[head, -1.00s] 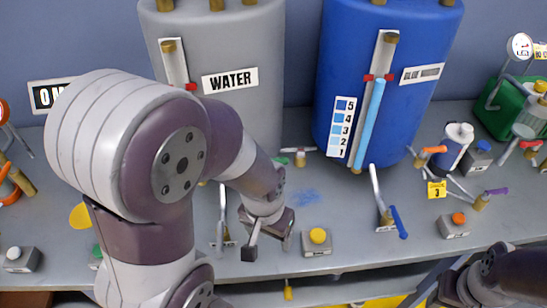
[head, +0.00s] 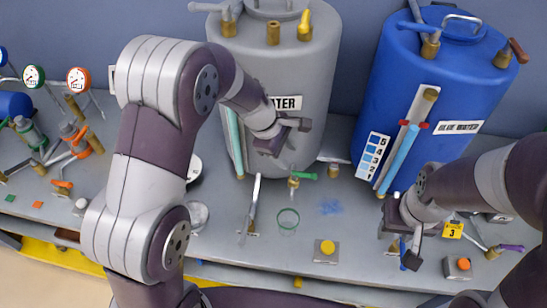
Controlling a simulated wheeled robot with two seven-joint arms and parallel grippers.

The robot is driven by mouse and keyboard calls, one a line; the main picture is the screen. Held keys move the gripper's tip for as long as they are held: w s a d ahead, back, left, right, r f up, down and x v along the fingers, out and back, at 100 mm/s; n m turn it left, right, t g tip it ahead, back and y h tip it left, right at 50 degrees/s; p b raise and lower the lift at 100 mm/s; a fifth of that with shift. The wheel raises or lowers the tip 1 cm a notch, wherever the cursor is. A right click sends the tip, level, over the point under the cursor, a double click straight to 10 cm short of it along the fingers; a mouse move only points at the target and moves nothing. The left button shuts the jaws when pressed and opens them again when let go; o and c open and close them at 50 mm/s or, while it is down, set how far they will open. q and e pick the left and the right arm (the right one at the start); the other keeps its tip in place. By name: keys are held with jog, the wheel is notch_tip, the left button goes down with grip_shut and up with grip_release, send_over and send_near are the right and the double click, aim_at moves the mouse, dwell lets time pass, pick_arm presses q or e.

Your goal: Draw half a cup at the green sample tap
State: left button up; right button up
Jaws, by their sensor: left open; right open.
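The sample tap with a green handle (head: 305,175) stands on the bench in front of the grey WATER tank (head: 316,62). A green-rimmed ring (head: 288,218), perhaps the rim of a clear cup, shows on the bench just in front of the tap; I cannot make out any contents. My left gripper (head: 284,137) is open and empty, raised in front of the grey tank and above the tap. My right gripper (head: 402,238) is open at the foot of the blue tank (head: 440,75), near the blue-handled lever tap (head: 403,254); whether it touches the handle is unclear.
A lever tap (head: 254,205) stands left of the ring. A yellow button box (head: 326,251) is near the bench's front edge, an orange one (head: 458,267) further right. A small clear round object (head: 198,214) lies beside my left arm.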

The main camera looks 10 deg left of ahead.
aim_at(306, 173)
pick_arm(q)
jog(key=w+d+f+n, duration=0.1)
jog(key=f, duration=0.2)
jog(key=w+d+f+n, duration=0.1)
jog(key=d+f, duration=0.1)
jog(key=f, duration=0.2)
jog(key=w+d+f+n, duration=0.1)
jog(key=d+f, duration=0.1)
jog(key=f, duration=0.1)
jog(key=shift+f+p, duration=0.35)
jog(key=shift+p, duration=0.05)
